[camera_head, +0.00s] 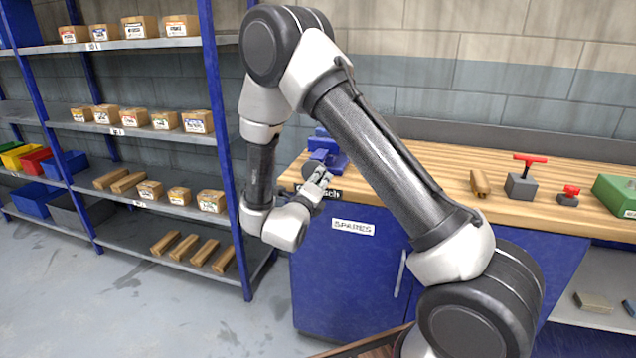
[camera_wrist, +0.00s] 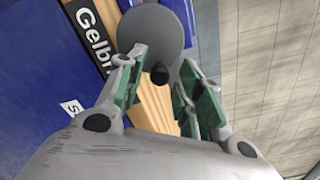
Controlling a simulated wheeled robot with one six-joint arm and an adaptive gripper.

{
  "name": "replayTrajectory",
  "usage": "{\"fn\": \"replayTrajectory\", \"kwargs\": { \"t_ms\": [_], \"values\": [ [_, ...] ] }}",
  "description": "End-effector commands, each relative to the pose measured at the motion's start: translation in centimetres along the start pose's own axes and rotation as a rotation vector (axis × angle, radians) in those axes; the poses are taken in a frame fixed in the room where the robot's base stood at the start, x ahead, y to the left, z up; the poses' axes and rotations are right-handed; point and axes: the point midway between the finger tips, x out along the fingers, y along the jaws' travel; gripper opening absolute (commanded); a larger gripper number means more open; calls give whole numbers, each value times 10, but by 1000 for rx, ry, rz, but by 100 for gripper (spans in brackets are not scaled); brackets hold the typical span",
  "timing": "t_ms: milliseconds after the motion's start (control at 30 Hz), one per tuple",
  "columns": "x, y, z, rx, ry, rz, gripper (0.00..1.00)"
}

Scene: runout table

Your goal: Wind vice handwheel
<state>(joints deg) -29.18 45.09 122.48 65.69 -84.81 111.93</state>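The blue vice (camera_head: 325,150) stands on the left end of the wooden workbench (camera_head: 425,160). In the wrist view its handwheel (camera_wrist: 158,28) is a plain grey disc with a dark knob (camera_wrist: 159,73) standing out near its rim. My gripper (camera_wrist: 162,68) is open, with green-padded fingers on either side of the knob. The knob shows between the fingertips, with a gap on each side; I cannot tell exactly how deep it sits. In the head view my gripper (camera_head: 322,180) is at the vice's front, partly covering the handwheel.
A T-handled block (camera_head: 521,185), a small red-topped item (camera_head: 569,195), a wooden piece (camera_head: 480,183) and a green box (camera_head: 617,194) stand along the bench to the right. A blue cupboard (camera_head: 340,270) is below. Shelving (camera_head: 213,120) with cartons stands at left.

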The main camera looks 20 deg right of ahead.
Motion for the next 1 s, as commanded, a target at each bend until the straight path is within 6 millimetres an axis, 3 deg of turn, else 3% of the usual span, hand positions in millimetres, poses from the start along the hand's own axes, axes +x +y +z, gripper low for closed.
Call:
{"fn": "replayTrajectory", "kwargs": {
  "t_ms": [33,233,400,667,1000],
  "values": [
    [0,0,0,-1,0,0,34],
    [0,0,0,-2,0,0,0],
    [0,0,0,-21,0,0,0],
    [0,-6,7,-287,-1,0,0],
    [0,-6,8,-335,-1,0,0]
  ]
}}
